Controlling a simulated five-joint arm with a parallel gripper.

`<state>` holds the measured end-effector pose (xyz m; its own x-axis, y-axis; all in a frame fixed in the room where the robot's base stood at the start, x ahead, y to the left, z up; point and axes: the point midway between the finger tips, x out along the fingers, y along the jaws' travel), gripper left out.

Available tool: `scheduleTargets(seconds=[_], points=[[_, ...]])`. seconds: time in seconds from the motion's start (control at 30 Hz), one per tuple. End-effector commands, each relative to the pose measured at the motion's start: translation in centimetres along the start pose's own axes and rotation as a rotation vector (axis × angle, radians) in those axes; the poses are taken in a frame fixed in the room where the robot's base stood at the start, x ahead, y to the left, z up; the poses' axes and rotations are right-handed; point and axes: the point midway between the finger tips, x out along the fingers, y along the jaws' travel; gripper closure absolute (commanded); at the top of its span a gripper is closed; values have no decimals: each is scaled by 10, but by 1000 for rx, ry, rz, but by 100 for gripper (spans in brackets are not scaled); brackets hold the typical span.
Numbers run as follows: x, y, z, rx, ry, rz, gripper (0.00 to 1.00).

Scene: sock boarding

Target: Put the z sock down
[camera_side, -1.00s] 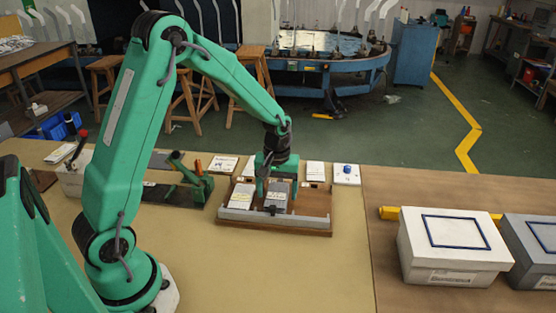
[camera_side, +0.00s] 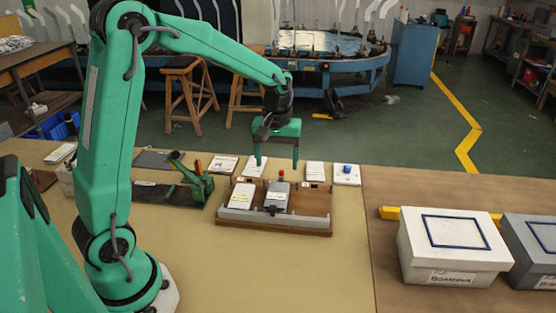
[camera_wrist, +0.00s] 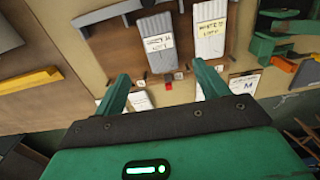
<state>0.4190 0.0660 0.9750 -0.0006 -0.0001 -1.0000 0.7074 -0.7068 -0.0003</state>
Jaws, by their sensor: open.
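In the wrist view the grey piece (camera_wrist: 158,36) and the whiter piece (camera_wrist: 210,30) bear handwritten labels, too small to read surely, so I cannot tell which is the z sock. My gripper (camera_side: 277,164) is open and empty, raised above the back of the tray, apart from both pieces. In the wrist view its fingers (camera_wrist: 163,82) are spread, with nothing between them.
A small red knob (camera_side: 281,174) stands at the tray's back edge. A green clamp-like device (camera_side: 193,178) stands at left. Lidded boxes (camera_side: 452,240) stand at right. The table front is clear.

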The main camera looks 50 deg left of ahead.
Motion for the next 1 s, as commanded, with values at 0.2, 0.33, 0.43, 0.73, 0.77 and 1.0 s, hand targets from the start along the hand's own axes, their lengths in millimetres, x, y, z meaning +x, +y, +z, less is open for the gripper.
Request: scheduleTargets(seconds=[0.2,0.33,0.43,0.73,0.77,1.0], points=[[-18,0,0,0,1,1,26],[-21,0,0,0,0,0,26],[-22,0,0,0,0,0,26],[-21,0,0,0,0,0,26],[-21,0,0,0,0,0,26],[-26,-1,4,16,9,6,26]])
